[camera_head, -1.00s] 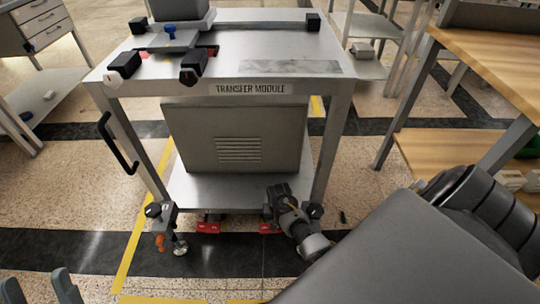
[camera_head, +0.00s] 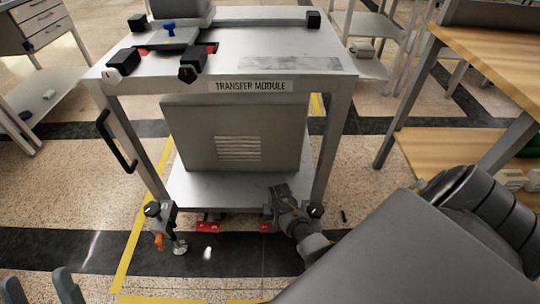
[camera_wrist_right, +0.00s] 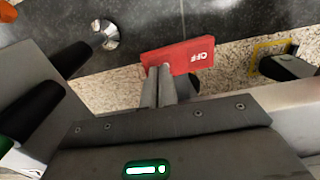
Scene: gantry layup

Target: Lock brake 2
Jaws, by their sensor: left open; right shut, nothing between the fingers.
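Two red brake pedals show at the foot of the transfer module cart in the camera_head view: a left one (camera_head: 208,227) and a right one (camera_head: 266,227). My right arm reaches down beside the right one and partly covers it. In the right wrist view a red pedal (camera_wrist_right: 180,57) reads "OFF". My right gripper (camera_wrist_right: 159,70) is shut and empty, its fingertips over the pedal's near edge; I cannot tell whether they touch. I cannot tell which pedal is numbered 2. My left gripper (camera_head: 38,279) is open and empty at the bottom left, away from the cart.
The transfer module cart (camera_head: 320,87) stands ahead, with a lower shelf (camera_head: 235,190) and a black side handle (camera_head: 116,145). A metal levelling foot (camera_head: 180,247) and orange lever (camera_head: 159,242) sit by its left leg. A wooden-topped bench (camera_head: 505,50) stands right.

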